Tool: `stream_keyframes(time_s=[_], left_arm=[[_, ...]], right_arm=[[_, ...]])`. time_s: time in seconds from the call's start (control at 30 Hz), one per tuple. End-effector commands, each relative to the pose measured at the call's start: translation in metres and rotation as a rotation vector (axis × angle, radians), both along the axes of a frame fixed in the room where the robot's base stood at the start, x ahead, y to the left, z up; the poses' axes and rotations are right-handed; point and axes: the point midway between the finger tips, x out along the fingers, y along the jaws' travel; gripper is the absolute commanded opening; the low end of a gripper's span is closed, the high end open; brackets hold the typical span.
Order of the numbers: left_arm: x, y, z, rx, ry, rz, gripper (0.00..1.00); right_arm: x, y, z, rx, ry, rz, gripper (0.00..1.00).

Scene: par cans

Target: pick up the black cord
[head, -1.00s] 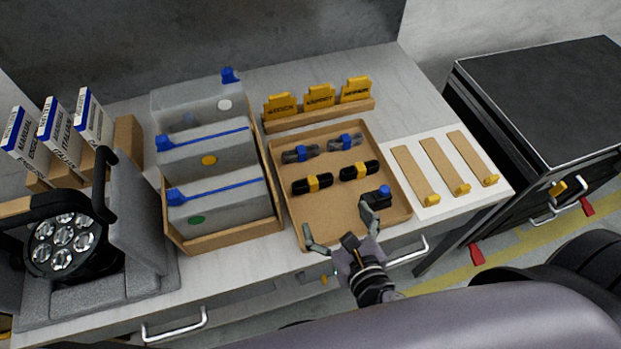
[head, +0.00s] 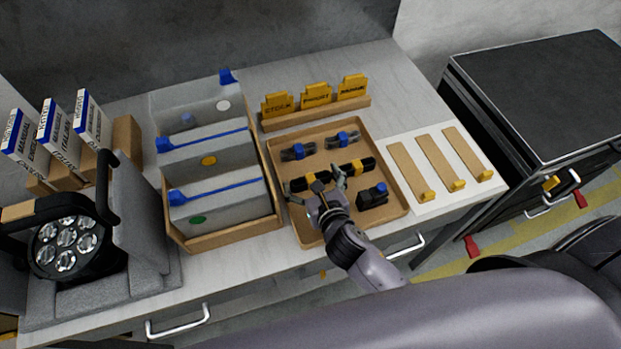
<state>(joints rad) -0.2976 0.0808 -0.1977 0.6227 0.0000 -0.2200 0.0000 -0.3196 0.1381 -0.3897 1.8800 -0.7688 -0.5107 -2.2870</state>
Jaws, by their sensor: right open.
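Two black cord bundles with yellow ties lie side by side in the middle of the tan tray (head: 320,230). The right black cord (head: 366,164) is mostly in plain view. The left black cord (head: 299,184) is partly hidden behind my right gripper. My right gripper (head: 316,185) is open over the left cord, with one finger near its left end and the other near its right end, close to the right cord. I cannot tell whether the fingers touch either cord. My left gripper is not in view.
Two clear bundles with blue ties (head: 343,140) lie behind the cords. A small black part with a blue knob (head: 372,196) lies right of my gripper. Yellow tags (head: 316,94) stand behind the tray; grey dividers (head: 215,160) stand left and a white board (head: 420,190) lies right.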

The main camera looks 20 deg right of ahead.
Motion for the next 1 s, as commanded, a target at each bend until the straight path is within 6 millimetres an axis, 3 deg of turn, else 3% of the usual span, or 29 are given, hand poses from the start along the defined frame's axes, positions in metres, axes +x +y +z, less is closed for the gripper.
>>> stream_keyframes(time_s=[0.23,0.77,1.0], left_arm=[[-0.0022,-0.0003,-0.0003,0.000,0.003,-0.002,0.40],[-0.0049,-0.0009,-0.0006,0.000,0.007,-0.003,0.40],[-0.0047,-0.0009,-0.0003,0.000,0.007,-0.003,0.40]], right_arm=[[0.0012,-0.0001,-0.0004,-0.001,-0.001,0.000,0.91],[0.0008,-0.0001,-0.0007,-0.001,0.000,0.000,0.56],[0.0010,0.0000,0.0002,-0.001,-0.001,0.001,0.55]])
